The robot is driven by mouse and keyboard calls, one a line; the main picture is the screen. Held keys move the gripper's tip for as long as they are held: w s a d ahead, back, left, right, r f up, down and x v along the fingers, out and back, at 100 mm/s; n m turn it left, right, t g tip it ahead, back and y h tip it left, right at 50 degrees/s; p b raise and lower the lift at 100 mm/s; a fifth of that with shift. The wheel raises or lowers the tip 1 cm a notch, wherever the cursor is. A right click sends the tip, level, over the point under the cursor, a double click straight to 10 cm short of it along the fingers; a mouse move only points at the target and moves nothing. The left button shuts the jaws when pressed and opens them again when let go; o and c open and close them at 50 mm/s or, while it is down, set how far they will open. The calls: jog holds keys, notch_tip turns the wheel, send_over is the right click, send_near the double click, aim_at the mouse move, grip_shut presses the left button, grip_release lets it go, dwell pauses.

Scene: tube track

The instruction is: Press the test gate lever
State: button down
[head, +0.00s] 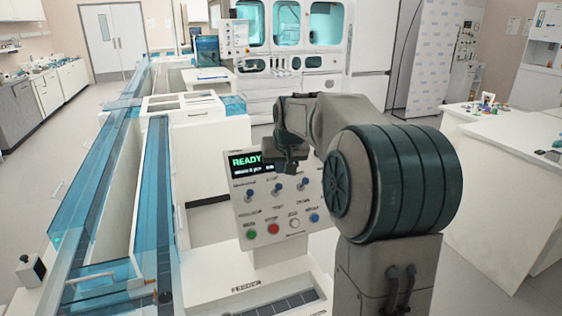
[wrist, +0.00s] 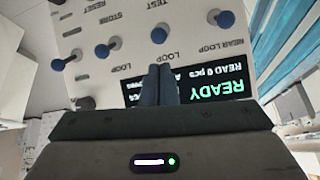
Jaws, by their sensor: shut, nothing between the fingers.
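The control panel (head: 262,203) stands tilted in front of me, with blue-knobbed levers in rows; its labels are too small to read in the head view. The wrist view shows the panel upside down. Its TEST label (wrist: 160,5) is at the top edge, near a blue-knobbed lever (wrist: 159,34); I cannot tell for certain whether the label belongs to that lever or one out of frame. My gripper (head: 289,166) is in front of the panel's upper part, beside the display. Its fingers (wrist: 158,72) are shut and empty, pointing towards the levers, and hide part of the panel.
The READY display (head: 250,163) is lit at the panel's top. Coloured buttons, including a red one (head: 273,229), sit low on the panel. The feeder (head: 262,297) lies below it. A blue transparent track (head: 152,200) runs along the left. A white counter (head: 515,170) stands right.

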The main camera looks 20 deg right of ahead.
aim_at(279, 178)
jog(key=x, duration=0.5)
jog(key=shift+w+f+p, duration=0.2)
jog(key=shift+f+p, duration=0.1)
jog(key=shift+f, duration=0.05)
jog(key=shift+s+d+f+b, duration=0.1)
jog(key=shift+s+f+b, duration=0.05)
jog(key=shift+b, duration=0.55)
jog(key=shift+t, duration=0.3)
